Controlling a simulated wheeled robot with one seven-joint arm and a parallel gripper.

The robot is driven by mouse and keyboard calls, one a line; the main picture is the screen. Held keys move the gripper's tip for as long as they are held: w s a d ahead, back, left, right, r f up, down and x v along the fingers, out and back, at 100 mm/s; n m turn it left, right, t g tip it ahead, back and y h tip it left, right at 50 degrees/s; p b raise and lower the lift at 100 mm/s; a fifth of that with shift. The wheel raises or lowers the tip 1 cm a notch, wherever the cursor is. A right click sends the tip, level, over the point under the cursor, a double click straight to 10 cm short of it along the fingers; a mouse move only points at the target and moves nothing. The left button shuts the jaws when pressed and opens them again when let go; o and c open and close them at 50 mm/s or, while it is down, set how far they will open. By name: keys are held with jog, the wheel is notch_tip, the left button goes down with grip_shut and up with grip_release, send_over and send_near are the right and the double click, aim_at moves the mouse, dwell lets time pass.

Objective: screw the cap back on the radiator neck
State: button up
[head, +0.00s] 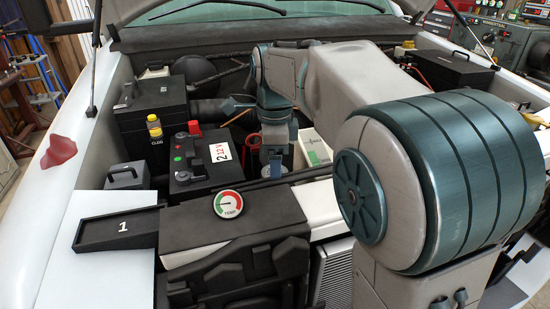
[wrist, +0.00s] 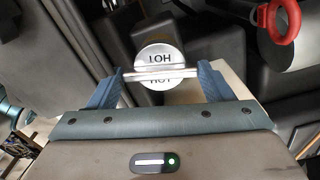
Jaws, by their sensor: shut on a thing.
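A round silver cap (wrist: 156,50) with the word HOT and a raised bar across it shows in the wrist view. My gripper (wrist: 161,75) is shut on the bar, with one blue finger at each end of it. In the head view my gripper (head: 274,165) points down into the engine bay, between the battery and a pale box. A sliver of a grey round thing shows by the fingers there, partly covered. The radiator neck is hidden under the cap and gripper, so I cannot tell whether the cap is seated on it.
A black battery (head: 189,166) marked 2 12V stands left of my gripper, and a pale box (head: 314,147) right. A temperature gauge (head: 229,204) sits on the front panel. A black tray (head: 95,233) marked 1 is at left. A red ring (wrist: 279,22) shows in the wrist view.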

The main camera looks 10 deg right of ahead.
jog(key=o, duration=1.2)
